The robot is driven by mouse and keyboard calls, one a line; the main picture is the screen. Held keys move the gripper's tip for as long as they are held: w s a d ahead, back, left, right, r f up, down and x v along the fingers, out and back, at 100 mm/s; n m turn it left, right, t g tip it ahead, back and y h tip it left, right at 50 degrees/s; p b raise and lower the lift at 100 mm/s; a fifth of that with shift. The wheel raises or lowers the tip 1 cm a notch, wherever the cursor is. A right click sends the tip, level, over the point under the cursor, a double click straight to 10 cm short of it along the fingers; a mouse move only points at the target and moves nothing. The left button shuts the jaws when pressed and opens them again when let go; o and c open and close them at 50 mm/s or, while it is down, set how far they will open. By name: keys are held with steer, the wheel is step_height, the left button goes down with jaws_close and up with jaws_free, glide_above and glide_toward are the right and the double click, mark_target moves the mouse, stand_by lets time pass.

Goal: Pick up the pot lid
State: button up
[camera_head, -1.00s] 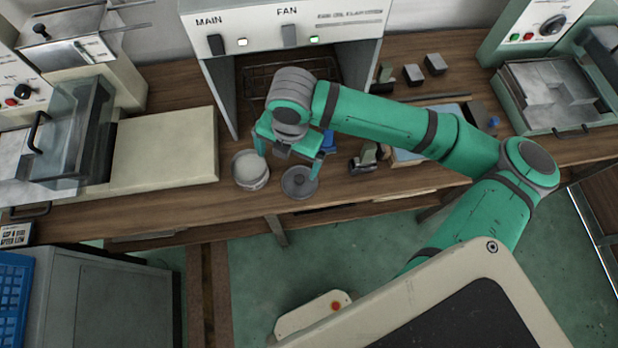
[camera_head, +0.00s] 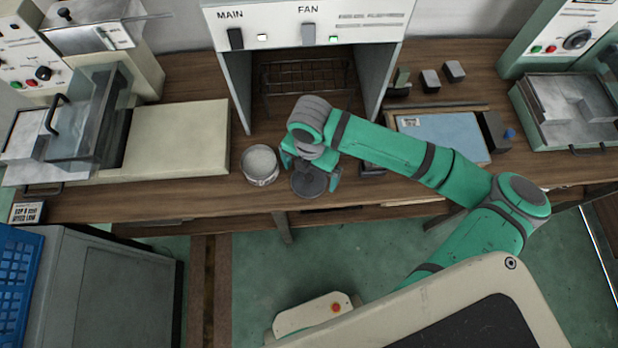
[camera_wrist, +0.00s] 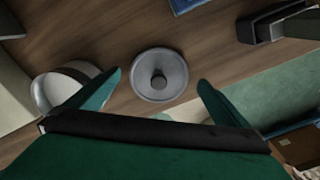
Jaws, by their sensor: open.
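The pot lid (camera_head: 309,182) is a round, dark grey disc. It lies on the wooden bench near the front edge. In the wrist view the lid (camera_wrist: 160,75) shows whole, with a round knob at its middle. My gripper (camera_head: 311,170) is above the lid with its fingers spread. In the wrist view the fingers of my gripper (camera_wrist: 160,88) stand on either side of the lid's near part, and nothing is between them. A light round pot (camera_head: 260,166) stands just left of the lid. The pot (camera_wrist: 66,86) is partly hidden by the left finger in the wrist view.
A cream slab (camera_head: 177,140) lies left of the pot. A hood marked MAIN and FAN (camera_head: 309,25) stands behind my gripper. A dark clamp-like object (camera_wrist: 270,24) is right of the lid. The bench's front edge is close to the lid.

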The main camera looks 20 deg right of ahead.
steer(key=shift+f, duration=0.8)
steer(key=shift+c, duration=0.3)
steer(key=c, duration=1)
steer(key=shift+o, duration=0.2)
steer(key=shift+r, duration=0.1)
